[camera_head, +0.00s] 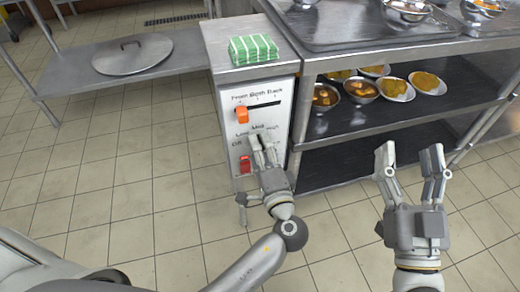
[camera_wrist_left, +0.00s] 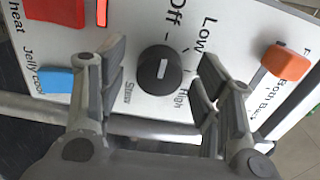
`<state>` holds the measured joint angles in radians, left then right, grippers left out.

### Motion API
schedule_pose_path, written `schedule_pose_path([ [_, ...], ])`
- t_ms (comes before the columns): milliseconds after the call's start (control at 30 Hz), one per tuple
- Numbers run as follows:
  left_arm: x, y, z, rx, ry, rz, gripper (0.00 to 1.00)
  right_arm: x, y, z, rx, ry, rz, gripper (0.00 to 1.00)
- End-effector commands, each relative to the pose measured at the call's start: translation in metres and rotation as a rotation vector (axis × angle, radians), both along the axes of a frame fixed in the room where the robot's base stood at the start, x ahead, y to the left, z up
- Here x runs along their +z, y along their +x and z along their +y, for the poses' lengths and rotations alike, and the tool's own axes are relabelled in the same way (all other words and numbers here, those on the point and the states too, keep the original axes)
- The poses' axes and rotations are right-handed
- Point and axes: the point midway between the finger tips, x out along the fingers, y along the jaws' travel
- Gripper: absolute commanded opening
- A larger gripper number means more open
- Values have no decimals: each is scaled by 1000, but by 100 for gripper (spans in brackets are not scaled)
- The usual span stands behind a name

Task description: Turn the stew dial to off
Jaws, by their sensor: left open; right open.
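The stew dial (camera_wrist_left: 160,72) is a round black knob with a white mark, beside the printed word Stew in the left wrist view. Off, Low and High are printed around it. The mark lies along the picture's vertical; I cannot tell which end is its pointer. My left gripper (camera_head: 263,145) is open in front of the white control panel (camera_head: 278,112). Its fingers stand on either side of the dial in the wrist view; contact is not clear. In the head view the gripper hides the dial. My right gripper (camera_head: 411,160) is open and empty, well right of the panel.
The panel also has an orange slider (camera_head: 241,115), a red switch (camera_head: 245,163) and a blue part (camera_wrist_left: 58,80). A green striped cloth (camera_head: 253,48) lies on top. Steel shelves (camera_head: 395,43) with bowls of food stand right. The tiled floor in front is clear.

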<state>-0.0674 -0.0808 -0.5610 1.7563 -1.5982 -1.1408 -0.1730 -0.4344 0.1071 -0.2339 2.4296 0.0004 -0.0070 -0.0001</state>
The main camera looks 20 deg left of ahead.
Motion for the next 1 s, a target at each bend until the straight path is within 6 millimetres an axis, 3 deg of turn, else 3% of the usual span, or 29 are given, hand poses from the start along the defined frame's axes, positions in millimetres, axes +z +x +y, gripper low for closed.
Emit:
schedule_pose_path([
  [500, -1, -80, -54, 0, -4, 4, 60, 0, 0, 0, 0, 0, 1, 61],
  [700, -1, -95, -64, 1, -3, 2, 60, 0, 0, 0, 0, 0, 1, 61],
  [1000, 0, -97, -65, 0, -2, 1, 60, 0, 0, 0, 0, 0, 1, 61],
])
